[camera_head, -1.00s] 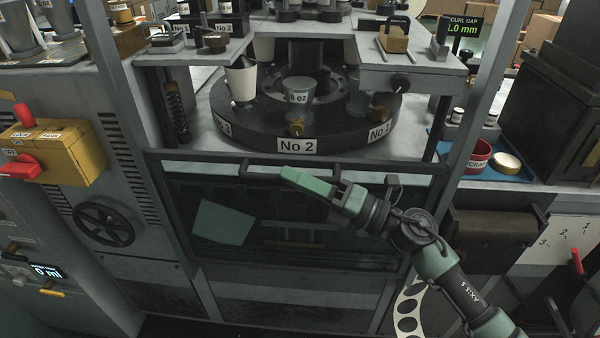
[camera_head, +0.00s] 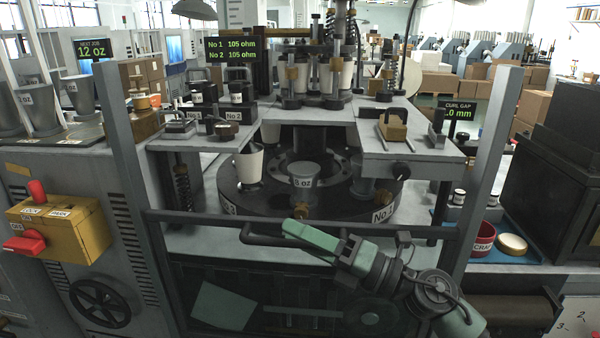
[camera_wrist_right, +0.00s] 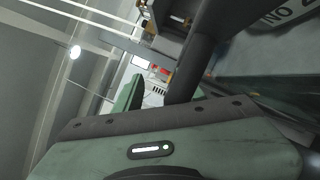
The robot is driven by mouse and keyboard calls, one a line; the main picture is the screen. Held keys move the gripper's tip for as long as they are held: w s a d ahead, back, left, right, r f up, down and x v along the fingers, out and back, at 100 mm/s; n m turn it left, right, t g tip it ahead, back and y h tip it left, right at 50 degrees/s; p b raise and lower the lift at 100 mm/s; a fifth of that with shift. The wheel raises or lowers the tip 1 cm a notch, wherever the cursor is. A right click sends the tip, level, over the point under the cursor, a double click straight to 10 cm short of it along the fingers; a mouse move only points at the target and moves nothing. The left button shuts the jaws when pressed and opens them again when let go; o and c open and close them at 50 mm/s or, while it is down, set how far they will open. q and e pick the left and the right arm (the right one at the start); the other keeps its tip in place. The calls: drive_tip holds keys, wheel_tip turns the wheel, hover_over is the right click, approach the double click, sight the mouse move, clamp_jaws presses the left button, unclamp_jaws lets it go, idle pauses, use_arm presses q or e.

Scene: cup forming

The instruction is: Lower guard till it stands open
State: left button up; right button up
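The guard (camera_head: 182,216) is a dark see-through panel with a top rail, standing between two grey posts in front of the turntable (camera_head: 225,203). A dark handle bar (camera_head: 262,241) runs along its upper front. The rail lies level with the turntable's lower front edge in the head view. My right gripper (camera_head: 300,232) is at the handle, with one green finger lying across it. In the right wrist view a dark bar (camera_wrist_right: 195,68) rises close beside the green finger (camera_wrist_right: 128,97). The other finger is hidden, so its grip is unclear. My left gripper is out of view.
White cups stand on the turntable behind the guard. A yellow switch box (camera_head: 85,238) and handwheel (camera_head: 100,303) are at left. The overhanging worktop (camera_head: 408,161) is above the turntable.

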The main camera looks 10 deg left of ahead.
wheel_tip(320, 180, up, 13)
drive_tip(key=p, duration=0.2)
idle(0.3)
drive_tip(key=b+v, duration=0.4)
drive_tip(key=v, duration=0.5)
drive_tip(key=shift+b, duration=0.3)
drive_tip(key=shift+r, duration=0.1)
idle(0.4)
